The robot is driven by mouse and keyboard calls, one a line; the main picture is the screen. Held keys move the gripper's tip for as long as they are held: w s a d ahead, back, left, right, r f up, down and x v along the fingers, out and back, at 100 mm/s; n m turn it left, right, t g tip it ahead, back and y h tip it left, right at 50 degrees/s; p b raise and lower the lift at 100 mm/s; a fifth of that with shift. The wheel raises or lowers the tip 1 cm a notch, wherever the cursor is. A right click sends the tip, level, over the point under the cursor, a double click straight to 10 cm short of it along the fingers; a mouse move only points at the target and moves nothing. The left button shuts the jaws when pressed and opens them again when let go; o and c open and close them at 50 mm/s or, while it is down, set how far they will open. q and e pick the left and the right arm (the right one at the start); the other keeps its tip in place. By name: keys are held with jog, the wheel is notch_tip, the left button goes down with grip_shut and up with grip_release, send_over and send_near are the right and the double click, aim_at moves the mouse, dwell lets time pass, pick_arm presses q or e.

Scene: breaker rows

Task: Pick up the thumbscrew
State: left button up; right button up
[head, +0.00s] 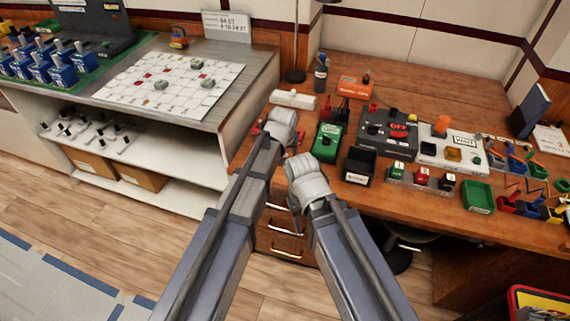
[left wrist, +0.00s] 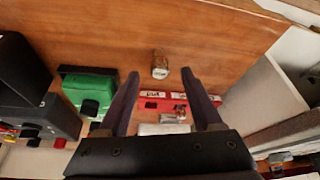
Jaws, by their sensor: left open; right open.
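The thumbscrew (left wrist: 160,65) looks like a small brass-coloured knob with a pale end face, on the wooden bench top in the left wrist view. My left gripper (left wrist: 160,75) is open. Its two dark fingers point toward the thumbscrew, which shows between the fingertips and just past them, not gripped. I cannot make out the thumbscrew there. My right gripper (head: 294,203) is lower, by the bench's front edge, open; its fingers are mostly hidden.
A red labelled strip (left wrist: 165,102) lies below the thumbscrew in the left wrist view, between the fingers. A white block (head: 293,99) lies behind.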

pick_arm(q)
jog(key=b+x, duration=0.1)
jog(key=x, duration=0.1)
jog(key=shift+w+f, duration=0.1)
jog(key=shift+f, duration=0.2)
jog(key=shift+r, duration=0.1)
grip_shut()
dwell(0.3)
